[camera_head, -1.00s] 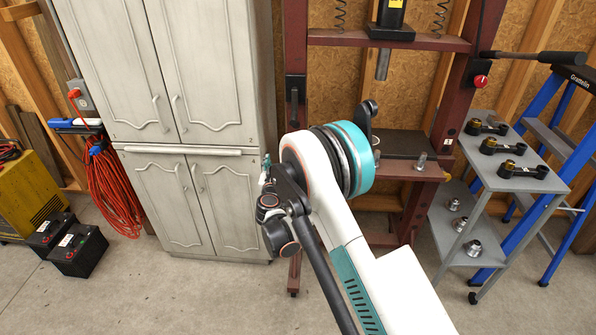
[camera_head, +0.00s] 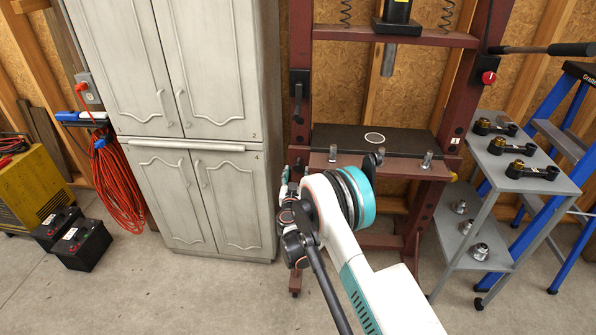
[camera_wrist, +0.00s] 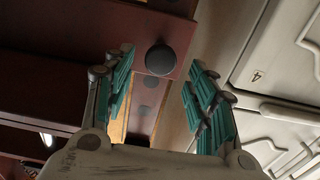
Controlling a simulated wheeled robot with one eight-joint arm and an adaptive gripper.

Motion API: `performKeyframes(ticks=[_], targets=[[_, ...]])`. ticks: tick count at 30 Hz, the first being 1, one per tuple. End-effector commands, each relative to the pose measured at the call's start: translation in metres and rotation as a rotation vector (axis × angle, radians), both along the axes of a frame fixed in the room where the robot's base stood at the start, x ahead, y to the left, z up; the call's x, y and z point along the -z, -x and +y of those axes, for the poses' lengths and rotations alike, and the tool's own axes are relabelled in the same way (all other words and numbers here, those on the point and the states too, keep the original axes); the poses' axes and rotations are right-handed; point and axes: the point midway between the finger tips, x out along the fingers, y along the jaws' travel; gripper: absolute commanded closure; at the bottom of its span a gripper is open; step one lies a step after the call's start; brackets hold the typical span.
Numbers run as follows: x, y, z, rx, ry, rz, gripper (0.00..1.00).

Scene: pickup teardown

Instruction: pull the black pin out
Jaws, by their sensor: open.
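In the wrist view, the black pin shows as a round dark knob (camera_wrist: 160,58) standing out from the dark red press frame (camera_wrist: 110,32). My gripper (camera_wrist: 160,70) is open, with a teal finger on each side of the knob in the picture and a gap to both. I cannot tell how far the fingertips are from it in depth. In the head view, my gripper (camera_head: 285,172) is partly hidden behind my wrist, beside the left upright of the press (camera_head: 299,62). I cannot make out the knob there.
A pale cabinet (camera_head: 215,190) stands close to the left of the press; it fills the right of the wrist view (camera_wrist: 285,60). The press bed (camera_head: 340,138) lies behind my arm. A grey cart (camera_head: 545,180) and blue ladder (camera_head: 575,148) stand at the right.

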Motion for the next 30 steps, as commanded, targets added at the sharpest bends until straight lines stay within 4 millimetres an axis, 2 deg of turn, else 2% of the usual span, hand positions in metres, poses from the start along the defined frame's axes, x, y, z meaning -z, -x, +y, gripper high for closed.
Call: performKeyframes(ticks=[3,9,21,23,28,30], targets=[[0.003,-0.022,-0.001,0.002,0.0,0.0,0.48],[0.002,-0.044,-0.002,0.0,0.0,0.0,0.48],[0.0,-0.051,-0.002,0.0,0.0,0.0,0.48],[0.0,-0.051,-0.002,0.0,0.0,0.0,0.6],[0.0,-0.051,-0.002,0.0,0.0,0.0,0.98],[0.0,-0.051,-0.002,0.0,0.0,0.0,1.0]])
